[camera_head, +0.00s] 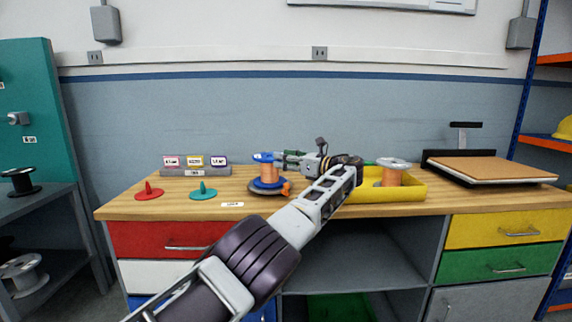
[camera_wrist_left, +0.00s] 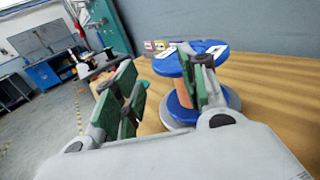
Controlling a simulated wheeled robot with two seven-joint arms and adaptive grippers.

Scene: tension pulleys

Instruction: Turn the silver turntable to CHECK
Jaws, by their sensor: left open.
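The turntable (camera_head: 257,191) is a low round disc on the workbench, grey at its rim, with an orange tab (camera_head: 286,189) at its right edge. A blue-flanged spool (camera_head: 268,173) of copper wire stands upright on it. My left gripper (camera_head: 283,158) is open beside the top of the spool, coming from the right. In the left wrist view, one green-padded finger overlaps the spool (camera_wrist_left: 180,108) and the other is apart on its left; I cannot tell whether the finger touches. A small white label (camera_head: 232,204) lies in front of the turntable; its text is unreadable. My right gripper is not visible.
Red (camera_head: 149,192) and teal (camera_head: 203,191) discs with upright pegs stand on the left. Behind them is a grey block (camera_head: 196,171) with several labels. A yellow tray (camera_head: 410,187) holding another copper spool (camera_head: 391,177) is on the right, near my left arm. A board-topped device (camera_head: 490,168) stands farther right.

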